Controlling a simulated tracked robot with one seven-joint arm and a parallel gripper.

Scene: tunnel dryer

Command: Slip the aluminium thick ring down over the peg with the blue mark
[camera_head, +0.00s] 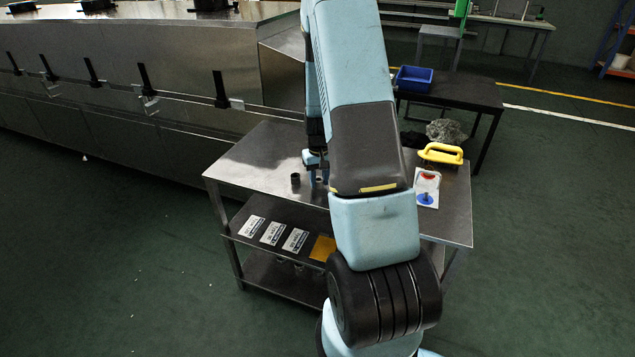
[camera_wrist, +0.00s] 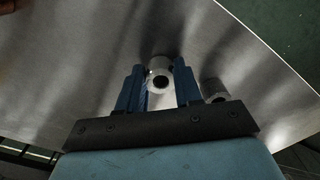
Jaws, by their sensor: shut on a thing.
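My gripper (camera_wrist: 160,85) is shut on a pale metal ring with a dark round hole, the aluminium thick ring (camera_wrist: 160,66), in the wrist view. The ring sits between the two blue fingers, over the steel table top. In the head view my arm hides most of the gripper and the ring. A white plate (camera_head: 434,183) lies on the right of the table with a blue round mark (camera_head: 425,199) at its near end and a red mark at its far end. A small upright shape seems to stand at the blue mark; the peg is too small to make out clearly.
Another grey cylinder (camera_wrist: 211,88) stands right of the fingers in the wrist view. A dark short cylinder (camera_head: 295,180) stands on the steel table (camera_head: 255,160). A yellow handled tool (camera_head: 441,154) lies behind the plate. The table's left part is mostly clear.

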